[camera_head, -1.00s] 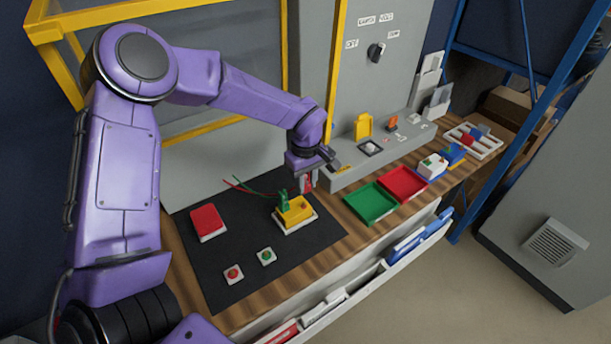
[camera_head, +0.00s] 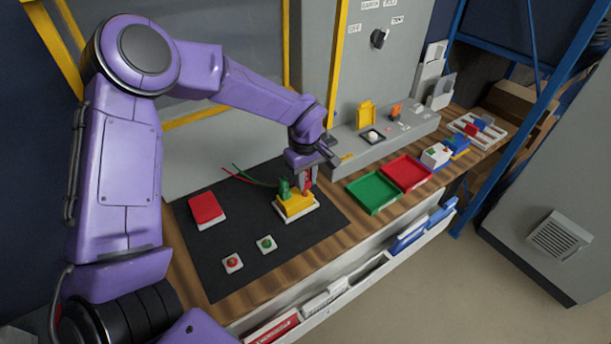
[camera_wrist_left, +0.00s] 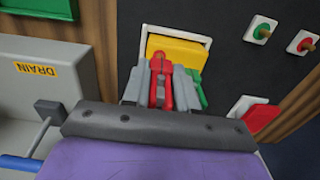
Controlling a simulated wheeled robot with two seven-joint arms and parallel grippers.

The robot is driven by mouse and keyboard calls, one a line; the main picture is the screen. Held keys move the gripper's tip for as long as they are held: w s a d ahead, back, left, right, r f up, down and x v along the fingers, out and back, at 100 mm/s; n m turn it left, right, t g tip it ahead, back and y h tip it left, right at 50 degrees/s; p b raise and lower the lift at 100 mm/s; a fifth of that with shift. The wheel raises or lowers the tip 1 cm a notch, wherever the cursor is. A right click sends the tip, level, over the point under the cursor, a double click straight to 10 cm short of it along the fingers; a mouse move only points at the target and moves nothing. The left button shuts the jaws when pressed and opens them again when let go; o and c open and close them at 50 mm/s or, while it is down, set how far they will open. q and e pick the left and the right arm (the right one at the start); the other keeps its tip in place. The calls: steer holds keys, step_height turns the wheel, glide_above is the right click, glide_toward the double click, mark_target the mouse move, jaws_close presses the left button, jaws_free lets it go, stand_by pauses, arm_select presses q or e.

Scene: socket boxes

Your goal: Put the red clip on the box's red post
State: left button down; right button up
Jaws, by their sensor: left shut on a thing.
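The yellow box (camera_head: 295,206) sits on a white base on the black mat. A green clip (camera_head: 284,190) stands on its left part; in the wrist view the green clip (camera_wrist_left: 196,92) shows right of my gripper. My left gripper (camera_head: 307,178) is over the box's right part, pointing down, and is shut on the red clip (camera_wrist_left: 161,84). The red clip also shows between the fingers in the head view (camera_head: 307,186). The clip is at or just above the box top; contact is unclear. The red post is hidden. My right gripper is not in view.
A red-topped block (camera_head: 206,209) lies left on the mat (camera_head: 225,282). Two small white bases with a red button (camera_head: 232,262) and a green button (camera_head: 266,243) lie in front. Green (camera_head: 371,194) and red (camera_head: 405,172) trays stand to the right. A grey ledge (camera_head: 352,170) runs behind.

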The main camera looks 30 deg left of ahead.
arm_select(q)
steer(key=shift+f, duration=0.15)
stand_by(0.3)
steer(key=shift+p, duration=0.6)
steer(key=shift+f, duration=0.1)
steer(key=shift+f+b, duration=0.3)
steer(key=shift+f, duration=0.3)
steer(key=shift+w+f, duration=0.1)
